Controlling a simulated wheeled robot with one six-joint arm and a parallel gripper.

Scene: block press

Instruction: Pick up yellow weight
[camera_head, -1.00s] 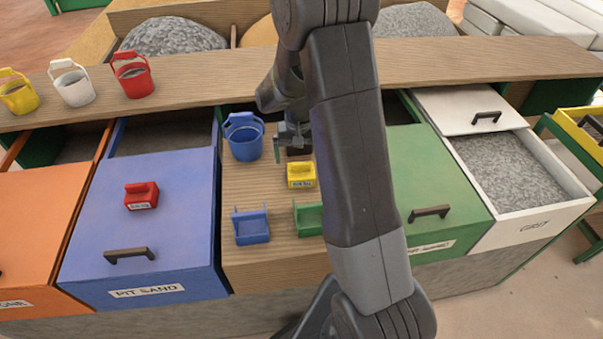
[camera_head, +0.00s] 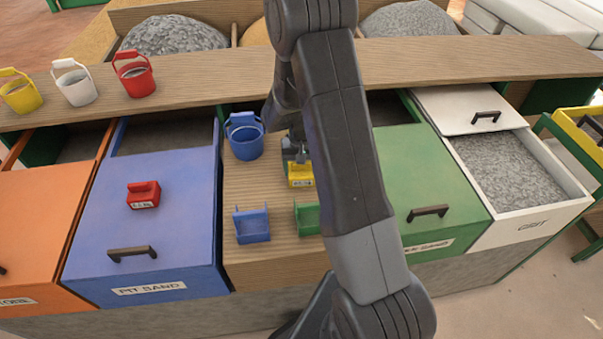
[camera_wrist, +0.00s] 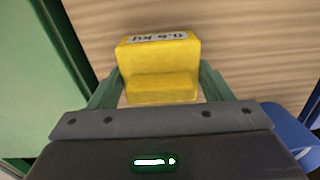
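The yellow weight (camera_head: 301,177) sits on the wooden counter between the blue and green chests, with its label facing the robot. My gripper (camera_head: 297,157) is right over it, pointing down. In the wrist view the yellow weight (camera_wrist: 160,60) lies between the two greenish fingers (camera_wrist: 161,78), one on each side. The fingers are spread with a narrow gap showing at the weight's sides, so they look open and not clamped. My arm hides part of the counter to the right of the weight.
A blue bucket (camera_head: 245,137) stands behind left of the weight. A blue holder (camera_head: 252,224) and a green holder (camera_head: 307,217) stand in front. A red weight (camera_head: 144,194) rests on the blue chest (camera_head: 90,235). Yellow, white and red buckets line the back shelf (camera_head: 215,80).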

